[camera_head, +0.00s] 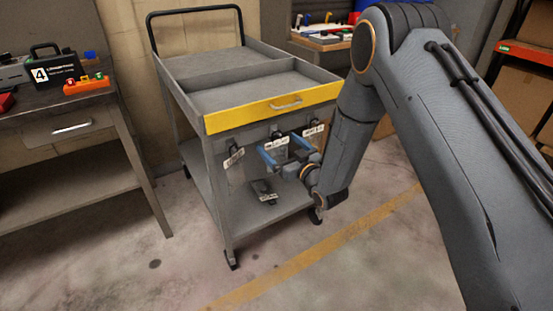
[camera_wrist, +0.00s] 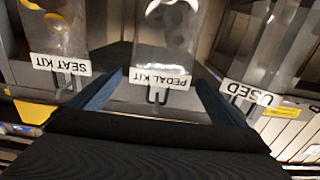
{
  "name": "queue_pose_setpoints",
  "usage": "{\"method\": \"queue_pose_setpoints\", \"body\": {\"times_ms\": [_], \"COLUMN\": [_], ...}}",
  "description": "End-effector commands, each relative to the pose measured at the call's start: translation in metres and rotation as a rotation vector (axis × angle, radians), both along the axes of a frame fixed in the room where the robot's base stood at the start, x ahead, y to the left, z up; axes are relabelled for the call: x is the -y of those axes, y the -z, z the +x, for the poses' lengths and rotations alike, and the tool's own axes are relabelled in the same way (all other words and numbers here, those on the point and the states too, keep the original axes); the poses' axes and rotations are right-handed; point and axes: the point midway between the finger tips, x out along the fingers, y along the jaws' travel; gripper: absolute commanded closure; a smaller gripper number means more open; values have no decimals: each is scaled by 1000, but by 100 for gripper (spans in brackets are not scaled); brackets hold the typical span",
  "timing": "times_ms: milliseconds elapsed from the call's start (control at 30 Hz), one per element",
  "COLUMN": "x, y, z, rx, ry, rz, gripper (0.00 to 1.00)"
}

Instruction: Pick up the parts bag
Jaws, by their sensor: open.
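Clear parts bags hang in a row, upside down in the wrist view. A bag labelled PEDAL KIT (camera_wrist: 165,35) is in the middle, SEAT KIT (camera_wrist: 62,30) is on the left and USED (camera_wrist: 280,50) is on the right. In the head view their labels hang below the yellow drawer front of a grey cart (camera_head: 215,175). My gripper (camera_head: 283,148) is open in front of the middle label. In the wrist view its blue fingers (camera_wrist: 160,88) stand either side of the PEDAL KIT label and a dark hook, with no visible contact.
A dark labelled item (camera_head: 264,190) lies on the cart's lower shelf. A workbench (camera_head: 60,130) with a box marked 4 (camera_head: 55,68) and an orange part (camera_head: 86,84) stands at left. Another table stands behind the cart. The floor in front is clear.

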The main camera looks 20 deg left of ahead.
Motion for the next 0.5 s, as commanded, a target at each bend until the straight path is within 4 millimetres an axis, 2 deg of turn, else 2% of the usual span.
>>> {"method": "queue_pose_setpoints", "body": {"times_ms": [233,500], "x": [-1,-1], "y": [0,0], "z": [1,1], "rx": [-1,-1], "ry": [0,0], "rz": [-2,-1], "gripper": [4,49]}}
